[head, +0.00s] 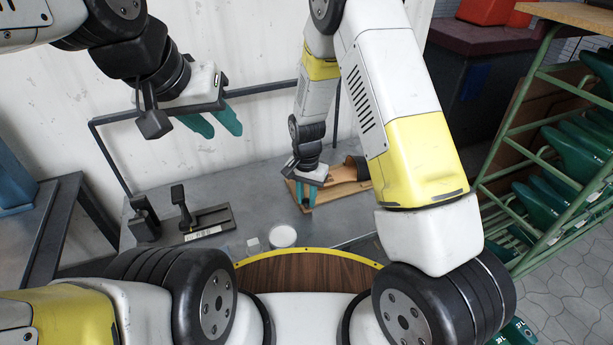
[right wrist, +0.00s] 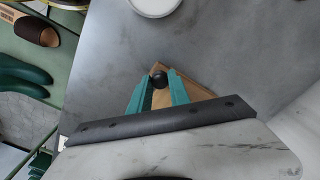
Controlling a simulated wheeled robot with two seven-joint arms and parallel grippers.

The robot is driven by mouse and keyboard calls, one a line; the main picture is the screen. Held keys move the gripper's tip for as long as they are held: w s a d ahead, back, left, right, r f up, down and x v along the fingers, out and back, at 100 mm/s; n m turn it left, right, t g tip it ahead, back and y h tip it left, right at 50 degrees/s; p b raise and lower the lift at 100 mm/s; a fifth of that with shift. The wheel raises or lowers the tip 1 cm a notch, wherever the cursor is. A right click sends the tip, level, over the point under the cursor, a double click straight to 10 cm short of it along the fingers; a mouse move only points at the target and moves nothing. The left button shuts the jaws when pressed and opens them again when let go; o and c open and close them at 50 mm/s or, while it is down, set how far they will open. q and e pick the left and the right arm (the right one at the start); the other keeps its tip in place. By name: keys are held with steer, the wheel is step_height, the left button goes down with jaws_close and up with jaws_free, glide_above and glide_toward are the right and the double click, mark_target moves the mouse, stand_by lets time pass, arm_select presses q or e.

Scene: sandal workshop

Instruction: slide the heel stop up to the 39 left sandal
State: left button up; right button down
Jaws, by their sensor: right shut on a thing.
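A tan sandal (head: 340,173) with a dark brown part at its far right lies on a wooden board (head: 322,194) on the grey bench; my right arm partly covers it. Its size marking cannot be read. My right gripper (head: 306,195) is low over the board's left end. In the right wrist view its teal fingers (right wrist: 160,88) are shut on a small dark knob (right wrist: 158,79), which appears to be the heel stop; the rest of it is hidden. My left gripper (head: 215,122) is open and empty, raised before the wall.
A black lever fixture (head: 207,221) stands on the bench at left. A white round dish (head: 283,236) and a small white block (head: 253,242) lie near the front edge. A green rack (head: 540,160) with green shoe forms stands at right. Bare bench (head: 245,190) lies left of the board.

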steer(key=shift+w+d, duration=0.3)
steer(key=shift+d, duration=0.35)
steer(key=shift+w+d, duration=0.25)
steer(key=shift+d, duration=0.4)
steer(key=shift+w+d, duration=0.3)
steer(key=shift+d, duration=0.35)
steer(key=c, duration=1.2)
jaws_free()
step_height(320, 180, up, 8)
